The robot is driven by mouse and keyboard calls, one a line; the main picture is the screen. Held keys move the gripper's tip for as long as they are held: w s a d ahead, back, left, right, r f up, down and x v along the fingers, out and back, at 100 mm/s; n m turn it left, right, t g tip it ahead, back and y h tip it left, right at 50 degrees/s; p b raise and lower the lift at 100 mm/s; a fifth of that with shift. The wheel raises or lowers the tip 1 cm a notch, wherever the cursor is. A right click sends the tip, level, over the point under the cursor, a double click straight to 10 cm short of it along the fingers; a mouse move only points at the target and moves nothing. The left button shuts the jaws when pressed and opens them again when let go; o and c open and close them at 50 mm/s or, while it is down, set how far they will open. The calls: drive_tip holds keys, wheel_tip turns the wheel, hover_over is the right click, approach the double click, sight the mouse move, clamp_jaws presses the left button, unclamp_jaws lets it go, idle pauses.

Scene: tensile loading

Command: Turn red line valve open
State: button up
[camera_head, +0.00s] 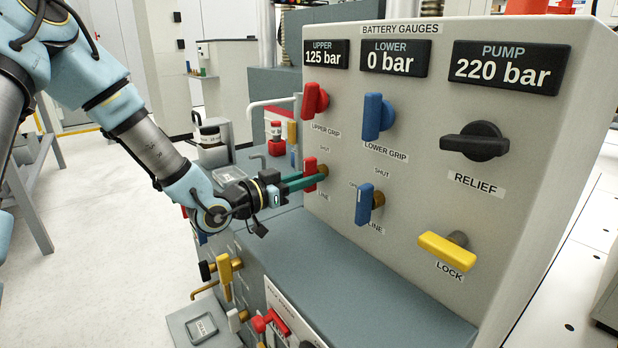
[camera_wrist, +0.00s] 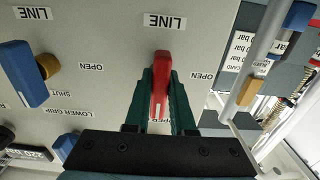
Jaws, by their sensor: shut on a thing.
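The red line valve handle (camera_head: 310,174) sits on the panel at its left side, below the red upper grip handle. In the wrist view the red handle (camera_wrist: 160,84) points along the line between my fingers, with a LINE label beyond it and an OPEN label to its right. My gripper (camera_head: 303,182) reaches in from the left with its green fingers on the red handle. The wrist view shows one green finger (camera_wrist: 145,100) on each side of it, shut on it. The fingers hide part of the handle and the labels around it.
The blue line handle (camera_head: 364,204) is close to the right, with the red upper grip handle (camera_head: 315,99) above. Blue lower grip (camera_head: 373,117), black relief (camera_head: 474,141) and yellow lock (camera_head: 447,250) handles are further right. The grey ledge (camera_head: 340,270) below the panel is clear.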

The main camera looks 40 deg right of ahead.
clamp_jaws()
drive_tip(key=n+p, duration=0.3)
drive_tip(key=shift+r, duration=0.2)
drive_tip(key=n+p, duration=0.5)
drive_tip(key=n, duration=0.1)
drive_tip(key=shift+s, duration=0.1)
drive_tip(key=n+p, duration=0.2)
drive_tip(key=n, duration=0.2)
drive_tip(key=shift+n, duration=0.4)
drive_tip(key=shift+s+n+p, duration=0.1)
drive_tip(key=shift+n+p, duration=0.7)
drive_tip(key=shift+n, duration=1.3)
